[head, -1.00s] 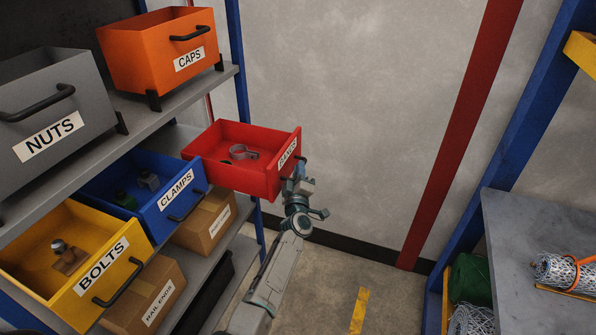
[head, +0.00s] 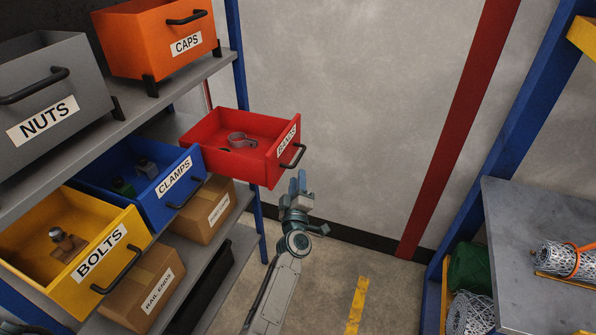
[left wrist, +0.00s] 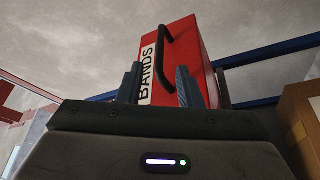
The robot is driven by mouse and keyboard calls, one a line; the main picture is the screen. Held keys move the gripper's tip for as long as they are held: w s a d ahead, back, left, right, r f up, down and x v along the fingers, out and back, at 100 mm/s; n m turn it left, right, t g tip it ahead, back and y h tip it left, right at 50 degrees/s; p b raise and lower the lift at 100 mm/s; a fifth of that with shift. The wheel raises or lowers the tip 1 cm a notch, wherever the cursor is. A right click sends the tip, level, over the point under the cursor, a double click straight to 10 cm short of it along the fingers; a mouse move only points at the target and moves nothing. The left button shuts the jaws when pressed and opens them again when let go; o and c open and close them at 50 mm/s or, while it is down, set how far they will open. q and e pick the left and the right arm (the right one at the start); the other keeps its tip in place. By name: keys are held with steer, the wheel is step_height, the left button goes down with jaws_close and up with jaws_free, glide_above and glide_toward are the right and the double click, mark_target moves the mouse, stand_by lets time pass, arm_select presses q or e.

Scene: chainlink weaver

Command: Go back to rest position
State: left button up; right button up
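My left gripper (head: 298,184) is in front of and below the handle of the red BANDS drawer (head: 262,172) in the head view. Its fingers stand apart in the left wrist view (left wrist: 157,88), with nothing between them, and the drawer (left wrist: 190,55) with its black handle (left wrist: 163,45) shows beyond them. The drawer is pulled out from the shelf, with a grey metal band (head: 240,140) lying inside.
The blue CLAMPS drawer (head: 150,210) and yellow BOLTS drawer (head: 105,275) also stand open. The grey NUTS bin (head: 85,90) and orange CAPS bin (head: 150,50) are above. A grey table (head: 520,215) with mesh rolls is at the right. The floor between is clear.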

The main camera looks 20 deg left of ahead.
arm_select(q)
steer(key=shift+v, duration=1)
